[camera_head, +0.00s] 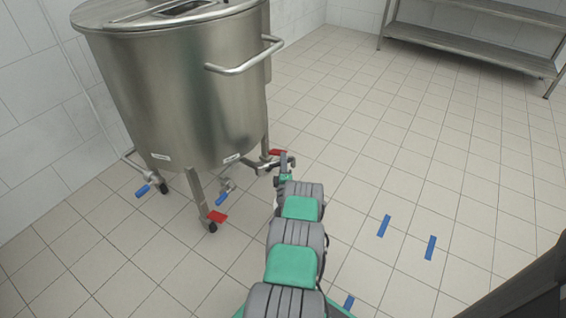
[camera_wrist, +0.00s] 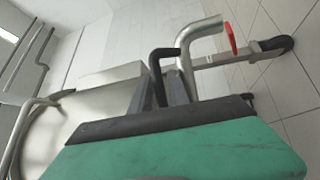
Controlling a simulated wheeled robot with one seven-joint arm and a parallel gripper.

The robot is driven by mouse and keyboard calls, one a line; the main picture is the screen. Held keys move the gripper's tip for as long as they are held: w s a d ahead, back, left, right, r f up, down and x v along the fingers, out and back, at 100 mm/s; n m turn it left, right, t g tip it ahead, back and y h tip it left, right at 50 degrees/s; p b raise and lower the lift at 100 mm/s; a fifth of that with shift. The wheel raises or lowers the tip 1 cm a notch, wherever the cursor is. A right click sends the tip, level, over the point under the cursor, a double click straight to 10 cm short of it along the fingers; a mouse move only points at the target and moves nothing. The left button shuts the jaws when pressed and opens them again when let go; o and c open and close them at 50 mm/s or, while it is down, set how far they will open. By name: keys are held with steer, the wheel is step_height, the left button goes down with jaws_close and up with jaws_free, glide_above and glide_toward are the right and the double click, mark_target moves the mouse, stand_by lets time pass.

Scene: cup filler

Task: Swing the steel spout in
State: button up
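The steel spout (camera_head: 257,167) is a bent pipe low on the right side of the steel tank (camera_head: 185,95). In the wrist view the bent steel pipe (camera_wrist: 195,38) rises beside a dark hooked finger of my gripper (camera_wrist: 168,75). My gripper (camera_head: 287,164) is at the outer end of the pipe in the head view, low above the floor. The finger is right next to the pipe. The green wrist housing hides the lower pipe and much of the gripper, so I cannot tell whether the fingers are closed around it.
A steel rack (camera_head: 470,45) stands at the back right. The tiled floor on the right is clear except for flat blue markers (camera_head: 384,226).

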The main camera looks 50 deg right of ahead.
steer(key=shift+x, duration=0.95)
steer(key=shift+c, duration=0.5)
steer(key=shift+s, duration=0.1)
jaws_close()
